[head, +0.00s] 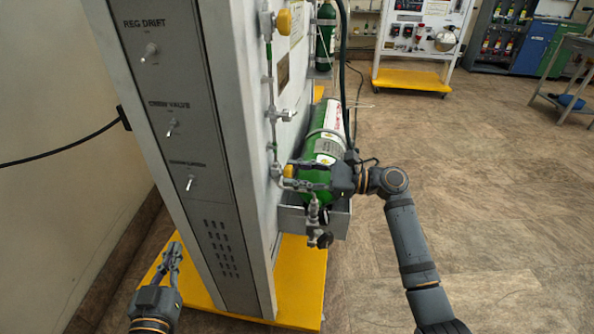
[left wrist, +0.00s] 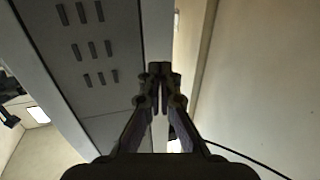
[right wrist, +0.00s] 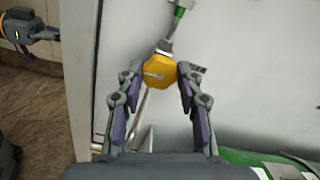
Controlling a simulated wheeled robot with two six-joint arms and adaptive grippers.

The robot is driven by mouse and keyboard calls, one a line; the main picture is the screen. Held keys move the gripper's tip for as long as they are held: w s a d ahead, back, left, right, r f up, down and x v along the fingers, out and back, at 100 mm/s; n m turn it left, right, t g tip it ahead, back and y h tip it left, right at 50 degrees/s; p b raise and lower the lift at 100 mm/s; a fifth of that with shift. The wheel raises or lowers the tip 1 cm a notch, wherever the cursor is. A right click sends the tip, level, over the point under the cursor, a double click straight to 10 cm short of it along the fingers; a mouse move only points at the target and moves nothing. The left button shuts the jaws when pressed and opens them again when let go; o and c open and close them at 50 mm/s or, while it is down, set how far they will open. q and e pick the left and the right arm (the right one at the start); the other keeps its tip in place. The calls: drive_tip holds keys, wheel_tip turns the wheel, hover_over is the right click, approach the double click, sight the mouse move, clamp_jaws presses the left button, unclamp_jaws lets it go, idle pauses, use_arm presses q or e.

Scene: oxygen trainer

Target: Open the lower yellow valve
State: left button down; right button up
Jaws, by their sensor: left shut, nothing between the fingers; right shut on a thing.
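The lower yellow valve (head: 289,171) is on the panel's side, low down beside the green cylinder. In the right wrist view its yellow knob (right wrist: 159,71) sits between the fingertips of my right gripper (right wrist: 157,75), which is shut on it. In the head view my right gripper (head: 300,172) reaches in from the right across the green cylinder and partly hides the knob. An upper yellow valve (head: 284,21) is higher on the same panel. My left gripper (head: 173,255) is shut and empty at the lower left, beside the cabinet; its closed fingertips show in the left wrist view (left wrist: 160,72).
The green cylinder (head: 324,147) rests in a metal bracket (head: 292,219) under my right gripper. Metal pipes and fittings (head: 272,115) run up the panel. The cabinet (head: 205,60) with labelled switches stands on a yellow base (head: 302,282). Open floor (head: 480,190) lies at right.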

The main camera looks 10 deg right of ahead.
drive_tip(key=shift+n+p, duration=0.4)
drive_tip(key=shift+n, duration=0.4)
drive_tip(key=n, duration=0.2)
drive_tip(key=shift+n+p, duration=0.4)
use_arm(q)
drive_tip(key=s+f+g, duration=0.4)
drive_tip(key=f, duration=0.5)
drive_tip(key=s+d+f+g, duration=0.1)
drive_tip(key=s+f+g, duration=0.4)
drive_tip(key=f, duration=0.3)
drive_tip(key=shift+s+f, duration=0.2)
drive_tip(key=shift+f, duration=0.15)
use_arm(e)
drive_tip(key=shift+n, duration=0.4)
drive_tip(key=o, duration=1.2)
drive_tip(key=shift+c, duration=0.2)
drive_tip(key=shift+f, duration=0.1)
